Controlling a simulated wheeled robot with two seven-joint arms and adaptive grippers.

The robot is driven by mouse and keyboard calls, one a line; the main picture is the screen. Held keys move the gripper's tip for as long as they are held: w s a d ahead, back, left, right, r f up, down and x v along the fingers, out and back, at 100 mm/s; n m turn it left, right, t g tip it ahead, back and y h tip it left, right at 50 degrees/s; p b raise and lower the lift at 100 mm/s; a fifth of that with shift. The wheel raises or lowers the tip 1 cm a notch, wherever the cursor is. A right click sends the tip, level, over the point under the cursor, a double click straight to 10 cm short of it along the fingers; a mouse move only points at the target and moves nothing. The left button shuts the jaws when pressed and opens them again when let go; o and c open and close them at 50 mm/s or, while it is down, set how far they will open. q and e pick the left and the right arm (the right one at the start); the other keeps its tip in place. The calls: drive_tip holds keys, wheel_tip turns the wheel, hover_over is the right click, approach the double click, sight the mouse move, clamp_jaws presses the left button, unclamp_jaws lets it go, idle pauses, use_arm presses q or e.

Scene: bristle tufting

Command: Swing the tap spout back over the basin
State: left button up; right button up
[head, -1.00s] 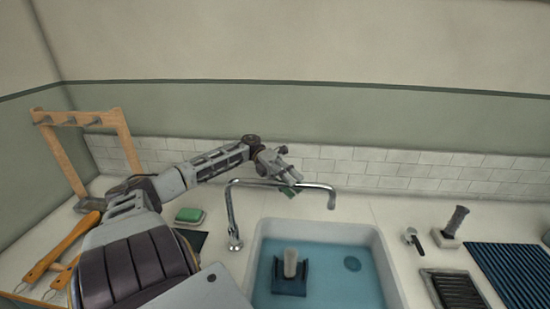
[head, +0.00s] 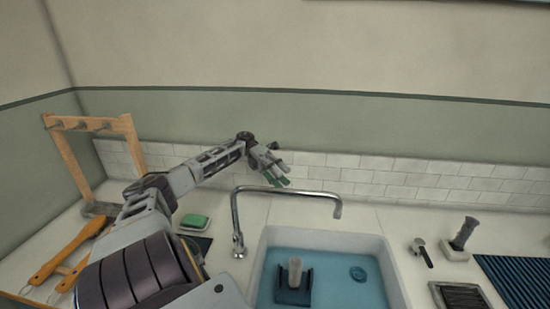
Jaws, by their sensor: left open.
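The chrome tap spout (head: 292,192) rises from its base at the left edge of the basin and reaches right, its tip hanging over the back part of the basin (head: 255,262). My left gripper (head: 279,182) is open and empty, behind and just above the spout's horizontal part. A small gap seems to show between its fingertips and the spout, though depth is hard to judge. My right gripper is not in view.
Blue water, a dark holder (head: 292,291) and a drain (head: 357,273) are in the basin. A green soap (head: 194,221) sits left of the tap. A wooden rack (head: 75,160) and brushes (head: 65,249) are at left, a lever (head: 422,250) and grey-handled tool (head: 464,234) at right.

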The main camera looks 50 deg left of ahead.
use_arm(q)
drive_tip(key=shift+a+r, duration=0.15)
drive_tip(key=shift+a, duration=1.05)
drive_tip(key=shift+r, duration=0.15)
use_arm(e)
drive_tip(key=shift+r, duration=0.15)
use_arm(q)
wheel_tip(320, 180, up, 9)
drive_tip(key=p, duration=0.9)
drive_tip(key=shift+r, duration=0.15)
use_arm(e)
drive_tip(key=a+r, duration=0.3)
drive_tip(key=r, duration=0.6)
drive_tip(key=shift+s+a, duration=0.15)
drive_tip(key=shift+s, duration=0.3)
